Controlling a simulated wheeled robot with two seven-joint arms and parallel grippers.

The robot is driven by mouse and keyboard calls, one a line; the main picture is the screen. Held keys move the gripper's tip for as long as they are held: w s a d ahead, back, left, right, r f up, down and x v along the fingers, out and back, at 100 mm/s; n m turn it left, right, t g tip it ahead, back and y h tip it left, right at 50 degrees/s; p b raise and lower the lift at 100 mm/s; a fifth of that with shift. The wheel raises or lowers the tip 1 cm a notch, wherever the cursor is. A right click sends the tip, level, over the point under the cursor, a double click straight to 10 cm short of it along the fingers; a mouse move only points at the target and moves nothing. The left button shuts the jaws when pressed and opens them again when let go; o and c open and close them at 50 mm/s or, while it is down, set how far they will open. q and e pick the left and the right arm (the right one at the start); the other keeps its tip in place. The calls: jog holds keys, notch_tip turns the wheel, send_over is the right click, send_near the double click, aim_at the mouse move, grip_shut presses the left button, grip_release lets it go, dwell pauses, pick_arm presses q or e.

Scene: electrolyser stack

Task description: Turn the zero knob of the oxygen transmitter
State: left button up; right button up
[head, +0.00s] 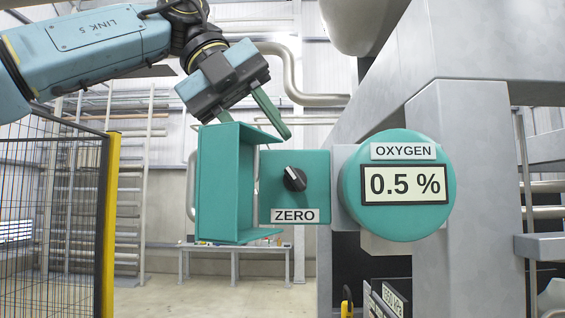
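The oxygen transmitter (397,221) is a round teal housing labelled OXYGEN, and its display reads 0.5 %. To its left is a teal box (313,170) with a ZERO label. The zero knob (294,179) on it is black with a white pointer mark tilted to the upper left. A teal cover (225,190) like an open shallow box stands swung aside at the left, leaving the knob exposed. My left gripper (262,122) is above the cover and the knob, apart from the knob. One green finger shows clearly, set wide; the other is largely hidden. My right gripper is out of view.
A large grey metal frame (473,180) stands behind and right of the transmitter. A mesh fence with a yellow post (108,220) is at the left. A bench (235,250) stands in the background. Space in front of the knob looks clear.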

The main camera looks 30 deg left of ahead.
aim_at(283, 162)
pick_arm(q)
jog(key=x, duration=0.5)
